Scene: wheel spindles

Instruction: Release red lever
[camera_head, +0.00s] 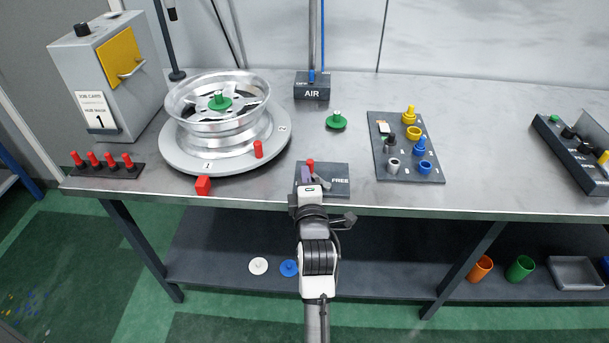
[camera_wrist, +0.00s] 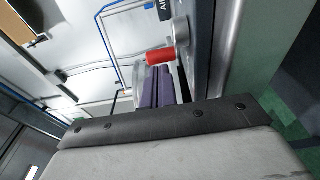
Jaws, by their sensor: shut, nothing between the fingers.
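The red lever (camera_head: 310,163) stands on a dark plate (camera_head: 338,170) marked FREE at the front edge of the table. In the wrist view its red grip (camera_wrist: 160,57) lies just past my fingertips, in front of a round grey part. My gripper (camera_head: 306,174) is at the left part of the plate, right by the lever. Its purple fingers also show in the wrist view (camera_wrist: 158,75), shut together with nothing between them. I cannot tell whether the fingers touch the lever. My wrist hides part of the plate and the lever's lower part.
A wheel rim (camera_head: 218,98) sits on a round turntable (camera_head: 180,162) to the left, with a red peg (camera_head: 258,149) and a red block (camera_head: 203,186) nearby. An AIR box (camera_head: 312,90) stands behind. A dark tray (camera_head: 428,172) with fittings lies right.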

